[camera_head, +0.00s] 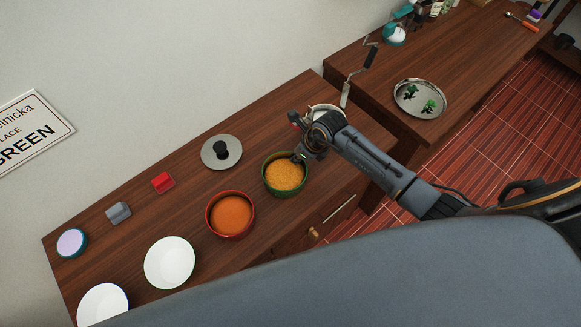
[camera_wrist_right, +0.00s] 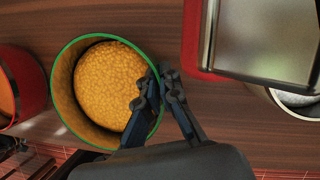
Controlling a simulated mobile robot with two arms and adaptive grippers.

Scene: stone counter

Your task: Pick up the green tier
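The green tier (camera_head: 285,190) is a round green-rimmed container filled with yellow grainy food, in the middle of the counter in the head view. It also shows in the right wrist view (camera_wrist_right: 67,101). My right gripper (camera_head: 299,157) is at its far right rim. In the wrist view, the right gripper's fingers (camera_wrist_right: 161,76) straddle the rim, one inside over the food and one outside, with tips close together on the wall. I cannot tell whether the tier is off the counter. My left gripper is not in view.
A red tier (camera_head: 230,215) with orange food stands close left of the green one. A round lid (camera_head: 221,152) lies behind. White plates (camera_head: 169,263), a red block (camera_head: 163,182) and a grey block (camera_head: 118,212) are farther left. A red-edged metal object (camera_wrist_right: 262,40) is beside my right gripper.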

